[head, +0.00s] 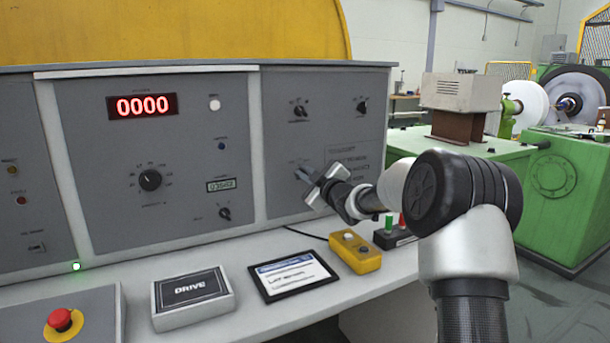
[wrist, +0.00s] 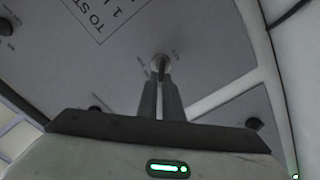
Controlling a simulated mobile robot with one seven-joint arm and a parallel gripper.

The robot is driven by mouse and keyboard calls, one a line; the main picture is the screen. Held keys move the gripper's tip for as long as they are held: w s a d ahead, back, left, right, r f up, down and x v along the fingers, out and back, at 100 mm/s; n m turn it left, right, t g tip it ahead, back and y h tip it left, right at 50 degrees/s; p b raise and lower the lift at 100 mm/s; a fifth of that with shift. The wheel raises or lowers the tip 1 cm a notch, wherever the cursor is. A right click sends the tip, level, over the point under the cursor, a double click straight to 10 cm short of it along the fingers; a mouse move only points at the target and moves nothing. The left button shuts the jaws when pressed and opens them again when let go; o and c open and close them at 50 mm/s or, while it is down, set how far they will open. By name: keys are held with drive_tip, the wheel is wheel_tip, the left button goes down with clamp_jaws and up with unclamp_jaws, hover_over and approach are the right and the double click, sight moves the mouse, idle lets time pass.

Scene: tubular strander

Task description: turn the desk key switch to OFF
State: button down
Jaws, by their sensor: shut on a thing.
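The desk key switch (wrist: 161,61) is a small round metal switch on the grey desk panel, seen in the wrist view just at the tips of my fingers. My gripper (wrist: 160,80) is shut on its key, with the two fingers close together and pointing at the panel. In the head view my gripper (head: 309,185) reaches from the right to the lower left of the right-hand panel (head: 330,131), and the fingers mostly hide the switch. Small marks flank the switch in the wrist view, too small to read. The key's exact angle cannot be told.
Knobs (head: 299,109) sit above my gripper on the same panel. Green machinery (head: 560,180) stands at right.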

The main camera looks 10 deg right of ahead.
drive_tip(key=c, duration=1.9)
unclamp_jaws()
drive_tip(key=p+v, duration=0.2)
drive_tip(key=v, duration=1.5)
drive_tip(key=shift+s+d, duration=0.1)
drive_tip(key=shift+s, duration=0.1)
